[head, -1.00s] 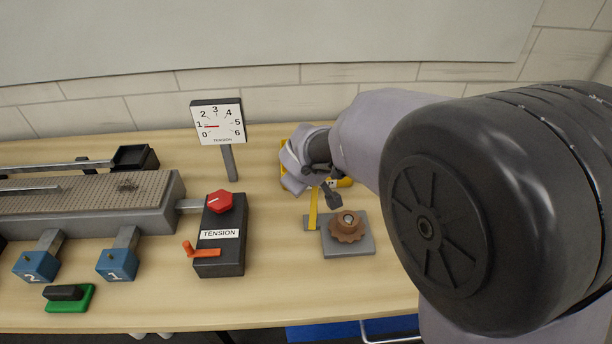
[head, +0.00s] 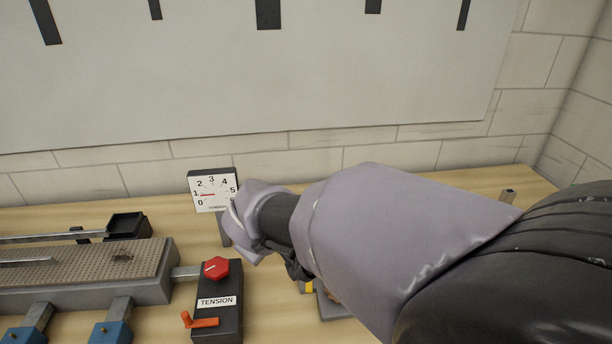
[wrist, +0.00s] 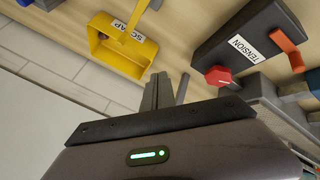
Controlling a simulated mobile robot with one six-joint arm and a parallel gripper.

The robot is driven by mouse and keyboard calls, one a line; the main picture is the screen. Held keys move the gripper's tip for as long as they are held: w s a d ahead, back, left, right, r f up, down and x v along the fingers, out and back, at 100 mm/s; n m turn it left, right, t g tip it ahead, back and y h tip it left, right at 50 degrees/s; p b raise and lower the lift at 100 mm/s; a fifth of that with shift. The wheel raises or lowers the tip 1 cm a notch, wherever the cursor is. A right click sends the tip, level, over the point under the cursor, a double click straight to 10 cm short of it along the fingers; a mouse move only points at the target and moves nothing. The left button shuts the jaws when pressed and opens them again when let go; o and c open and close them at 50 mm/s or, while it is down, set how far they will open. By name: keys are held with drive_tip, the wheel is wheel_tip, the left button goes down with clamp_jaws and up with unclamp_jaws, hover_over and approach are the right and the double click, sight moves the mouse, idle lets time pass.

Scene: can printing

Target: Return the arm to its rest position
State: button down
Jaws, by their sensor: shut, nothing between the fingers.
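My arm reaches in from the right in the head view, bent over the bench. My gripper (head: 298,270) is dark and partly hidden behind my wrist there. In the wrist view the fingers of my gripper (wrist: 157,92) are together and empty, clear of the bench. The tension box (head: 217,310), with a red knob (head: 215,268) and an orange lever (head: 199,321), stands left of my gripper. The tension dial (head: 212,190) is behind it, partly covered by my wrist, its needle near 1.
A yellow scrap bin (wrist: 122,62) shows in the wrist view. A perforated grey bed (head: 80,268) with blue blocks (head: 112,333) fills the left of the bench. A grey base (head: 333,307) is mostly hidden under my arm. The wall stands behind; the bench's back right is mostly bare.

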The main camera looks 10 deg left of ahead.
drive_tip(key=s+d+r+m, duration=0.2)
drive_tip(key=s+d+m, duration=0.2)
drive_tip(key=d, duration=0.4)
drive_tip(key=s+d+r+m+g+h, duration=0.1)
drive_tip(key=s+d+r+m, duration=0.2)
drive_tip(key=d, duration=0.4)
drive_tip(key=s+d+r+m, duration=0.1)
drive_tip(key=s+d+m, duration=0.35)
drive_tip(key=d, duration=0.35)
drive_tip(key=s+d+f+m+y, duration=0.1)
drive_tip(key=s+d+m, duration=0.1)
drive_tip(key=s+m, duration=0.3)
drive_tip(key=s, duration=0.4)
drive_tip(key=shift+s+f, duration=0.15)
drive_tip(key=shift+s, duration=0.15)
